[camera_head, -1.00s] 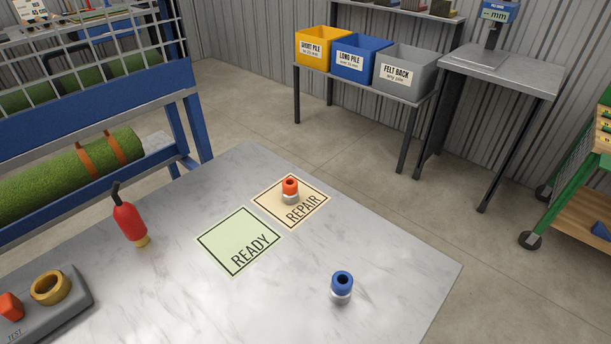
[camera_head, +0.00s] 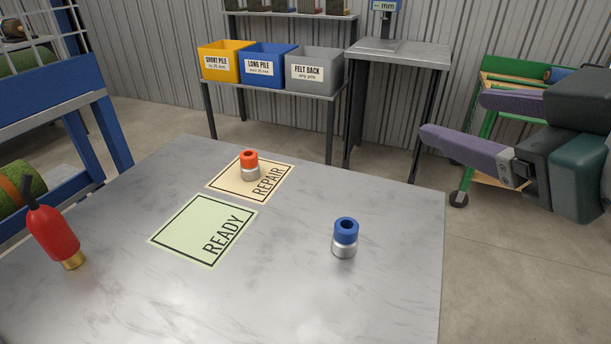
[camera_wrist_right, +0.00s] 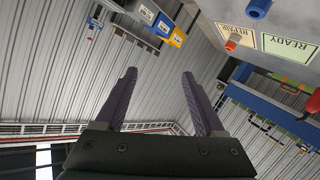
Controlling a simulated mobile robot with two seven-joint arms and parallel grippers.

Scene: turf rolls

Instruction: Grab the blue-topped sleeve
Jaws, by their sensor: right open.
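The blue-topped sleeve (camera_head: 345,237) stands upright on the grey table (camera_head: 300,290), with a blue upper part and a silver lower part. Its blue top (camera_wrist_right: 258,8) also shows at the upper edge of the right wrist view. My right gripper (camera_head: 452,118) is open and empty, in the air beyond the table's right edge, to the right of and apart from the sleeve. Its two purple fingers (camera_wrist_right: 158,80) are spread in the right wrist view with nothing between them. My left gripper does not show.
An orange-topped sleeve (camera_head: 250,165) stands on the REPAIR mat (camera_head: 222,184). The READY mat (camera_head: 190,225) is bare. A red and brass torch-like object (camera_head: 52,237) is at the left. Bins (camera_head: 313,70) stand on a rack behind. The table around the blue-topped sleeve is clear.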

